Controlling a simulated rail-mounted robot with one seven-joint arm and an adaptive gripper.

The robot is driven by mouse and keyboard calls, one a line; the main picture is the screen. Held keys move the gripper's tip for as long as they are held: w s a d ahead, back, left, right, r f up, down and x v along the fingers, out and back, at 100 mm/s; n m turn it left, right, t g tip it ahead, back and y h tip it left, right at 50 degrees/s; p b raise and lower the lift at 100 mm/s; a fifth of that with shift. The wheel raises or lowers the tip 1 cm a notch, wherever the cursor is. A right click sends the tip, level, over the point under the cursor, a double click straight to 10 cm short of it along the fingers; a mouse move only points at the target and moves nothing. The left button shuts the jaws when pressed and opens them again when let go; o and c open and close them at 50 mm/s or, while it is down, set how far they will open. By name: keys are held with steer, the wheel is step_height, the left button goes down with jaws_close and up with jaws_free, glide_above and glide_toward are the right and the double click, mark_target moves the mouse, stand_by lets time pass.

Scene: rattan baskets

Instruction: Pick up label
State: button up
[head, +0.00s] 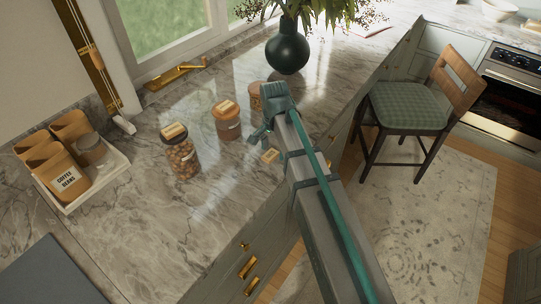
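A small label (270,155), pale with a tan edge, lies on the marble counter near its front edge. Other pale label-like pieces sit on top of the dark-lidded jar (182,160) and the orange-brown jar (228,124). My gripper (259,136) is at the end of my teal-and-grey arm, just above and left of the small label in the picture. It appears apart from the label, but the height between them is unclear. The fingers are small and partly merged with the arm, so their opening is not clear.
A third jar (254,99) is partly hidden behind my arm. A dark vase (287,52) with foliage stands behind. A white tray (100,186) with coffee bags is at left. A stool (408,105) stands right of the counter. The front-left marble (150,230) is clear.

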steer(key=c, duration=0.7)
steer(key=shift+r, duration=0.15)
